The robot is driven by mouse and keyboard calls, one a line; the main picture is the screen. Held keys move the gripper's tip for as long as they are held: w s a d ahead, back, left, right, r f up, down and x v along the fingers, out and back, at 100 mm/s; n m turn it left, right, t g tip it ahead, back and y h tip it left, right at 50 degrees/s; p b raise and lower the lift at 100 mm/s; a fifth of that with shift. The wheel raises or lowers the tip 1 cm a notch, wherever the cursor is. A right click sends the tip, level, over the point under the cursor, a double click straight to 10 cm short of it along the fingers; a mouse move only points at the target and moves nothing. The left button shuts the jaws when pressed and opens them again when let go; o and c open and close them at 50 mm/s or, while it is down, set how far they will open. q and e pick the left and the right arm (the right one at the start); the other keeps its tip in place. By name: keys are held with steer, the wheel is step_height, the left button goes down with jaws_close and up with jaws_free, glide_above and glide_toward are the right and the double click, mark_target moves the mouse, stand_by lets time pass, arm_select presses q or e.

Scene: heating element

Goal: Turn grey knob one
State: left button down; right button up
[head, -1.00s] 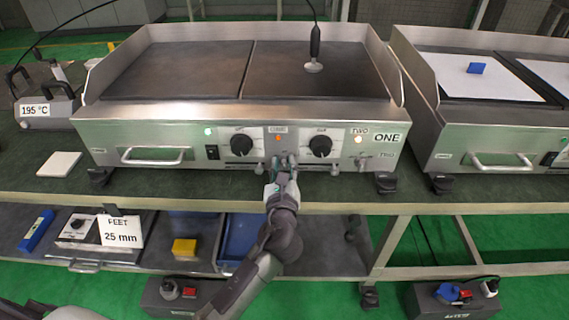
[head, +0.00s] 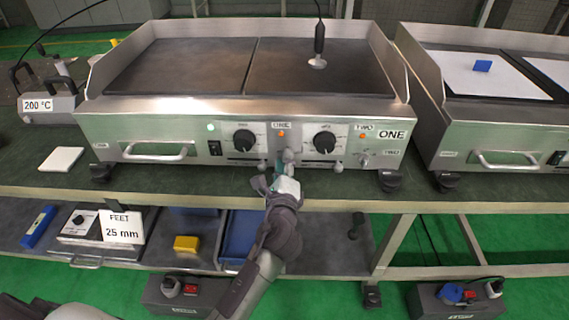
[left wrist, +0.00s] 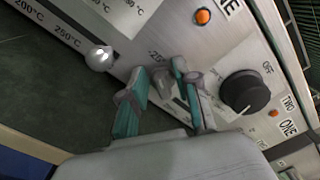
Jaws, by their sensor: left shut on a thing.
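Griddle ONE (head: 180,112) stands on the bench, with black dials and small grey knobs on its front panel. My left gripper (head: 279,172) is at the panel, below the orange lamp labelled ONE (head: 281,133). In the left wrist view its teal-padded fingers (left wrist: 165,98) are shut on a small grey knob (left wrist: 163,83), partly hidden between them. The lamp labelled ONE (left wrist: 203,16) shows above that knob. A shiny round knob (left wrist: 100,57) sits to the left, by a temperature scale. My right gripper is not in view.
A black dial (left wrist: 245,92) is close to the right of my left fingers. A bar handle (head: 155,153) juts from the panel's left. A second griddle (head: 480,140) stands at right.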

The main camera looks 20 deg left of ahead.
arm_select(q)
steer(key=shift+f, duration=0.1)
stand_by(0.5)
steer(key=c, duration=1.2)
jaws_free()
steer(key=shift+o, duration=0.2)
steer(key=v, duration=1.2)
